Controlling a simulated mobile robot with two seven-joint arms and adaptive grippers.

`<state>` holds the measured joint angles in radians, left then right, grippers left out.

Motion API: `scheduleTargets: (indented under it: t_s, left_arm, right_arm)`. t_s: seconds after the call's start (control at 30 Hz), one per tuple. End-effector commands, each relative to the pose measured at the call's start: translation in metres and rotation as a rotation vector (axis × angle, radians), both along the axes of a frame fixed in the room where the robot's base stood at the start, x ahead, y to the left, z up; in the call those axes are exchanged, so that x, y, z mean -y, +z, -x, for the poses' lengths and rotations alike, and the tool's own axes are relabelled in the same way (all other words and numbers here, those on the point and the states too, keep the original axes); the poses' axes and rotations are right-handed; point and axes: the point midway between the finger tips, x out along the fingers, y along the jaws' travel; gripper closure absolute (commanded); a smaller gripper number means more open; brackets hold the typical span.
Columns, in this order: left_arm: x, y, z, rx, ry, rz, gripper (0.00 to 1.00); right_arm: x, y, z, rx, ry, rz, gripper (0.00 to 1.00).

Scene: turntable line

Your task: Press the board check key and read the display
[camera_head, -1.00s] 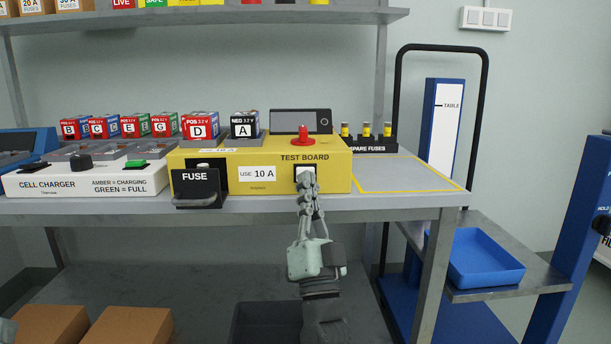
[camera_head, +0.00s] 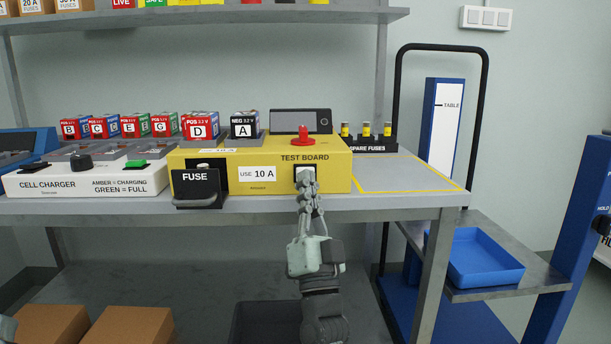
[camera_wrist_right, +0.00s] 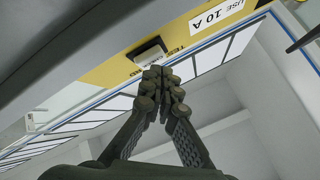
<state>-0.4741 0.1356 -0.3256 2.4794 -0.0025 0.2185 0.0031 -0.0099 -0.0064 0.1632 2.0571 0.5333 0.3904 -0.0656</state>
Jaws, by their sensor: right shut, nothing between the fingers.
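The yellow test board (camera_head: 335,178) stands on the bench. Its pale check key (camera_head: 305,169) is on the front face under the TEST BOARD label; it also shows in the wrist view (camera_wrist_right: 149,54). My right gripper (camera_head: 307,178) is shut and empty, fingertips at the key's lower edge. In the wrist view the right gripper (camera_wrist_right: 158,76) points at the key; I cannot tell whether it touches. The grey display (camera_head: 295,121) behind the board looks blank. A pale sliver at the bottom-left corner seems to be my left gripper (camera_head: 6,329); its fingers cannot be made out.
A red button (camera_head: 303,136) sits on top of the board. A black FUSE holder (camera_head: 199,187) projects at its left front. The cell charger (camera_head: 85,183) is further left, spare fuses (camera_head: 368,144) at right. A yellow-outlined bench area (camera_head: 410,174) is clear.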

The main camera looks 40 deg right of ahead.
Motion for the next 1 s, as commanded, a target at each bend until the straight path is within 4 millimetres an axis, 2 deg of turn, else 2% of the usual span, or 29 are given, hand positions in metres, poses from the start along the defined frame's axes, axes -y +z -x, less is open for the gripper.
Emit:
scheduleTargets:
  t_s: [1.0]
  left_arm:
    - [-0.0003,0.0027,-0.0006,0.007,0.001,-0.001,0.70]
  right_arm:
    - [0.0048,0.0001,-0.0078,0.000,0.000,0.000,1.00]
